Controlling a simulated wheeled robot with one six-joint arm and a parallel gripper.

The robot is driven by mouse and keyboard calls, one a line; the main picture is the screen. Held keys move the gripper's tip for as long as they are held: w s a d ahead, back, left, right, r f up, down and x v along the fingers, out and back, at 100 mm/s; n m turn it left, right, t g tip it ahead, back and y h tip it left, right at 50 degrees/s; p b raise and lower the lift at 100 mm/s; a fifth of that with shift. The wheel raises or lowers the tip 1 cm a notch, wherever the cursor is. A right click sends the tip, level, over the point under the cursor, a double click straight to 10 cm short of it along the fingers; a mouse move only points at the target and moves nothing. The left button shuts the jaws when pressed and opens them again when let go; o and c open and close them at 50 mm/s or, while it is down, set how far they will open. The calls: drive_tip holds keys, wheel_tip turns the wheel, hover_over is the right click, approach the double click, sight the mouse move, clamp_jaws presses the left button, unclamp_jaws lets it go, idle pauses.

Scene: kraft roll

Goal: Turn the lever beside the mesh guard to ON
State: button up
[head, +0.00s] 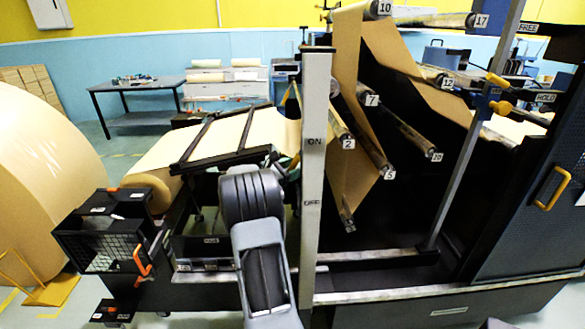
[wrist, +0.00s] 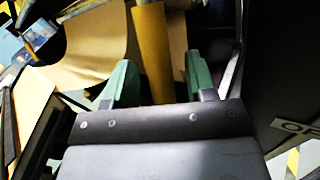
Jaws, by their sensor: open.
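In the wrist view a yellow bar (wrist: 153,50), which looks like a lever handle, stands between the two green fingers of my gripper (wrist: 160,82). The fingers are open, with a gap on each side of the bar. A label whose visible letters read "OF" (wrist: 298,128) is at the right, cut by the picture edge. In the head view a pale post (head: 315,175) carries an ON label (head: 314,141) above an OFF label (head: 311,203). A thin yellow piece (head: 292,95) shows just left of it. My arm hides the fingers there. A mesh-fronted box (head: 105,255) with an orange handle (head: 143,258) is at lower left.
Numbered rollers (head: 375,150) with brown paper fill the machine right of the post. A blue perforated panel (head: 515,220) with a yellow handle (head: 551,188) is at far right. A large kraft roll (head: 40,160) stands at left. Floor is open toward the back table (head: 135,85).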

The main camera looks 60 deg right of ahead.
drive_tip(key=shift+s+d, duration=0.15)
drive_tip(key=shift+d, duration=0.2)
clamp_jaws()
idle(0.3)
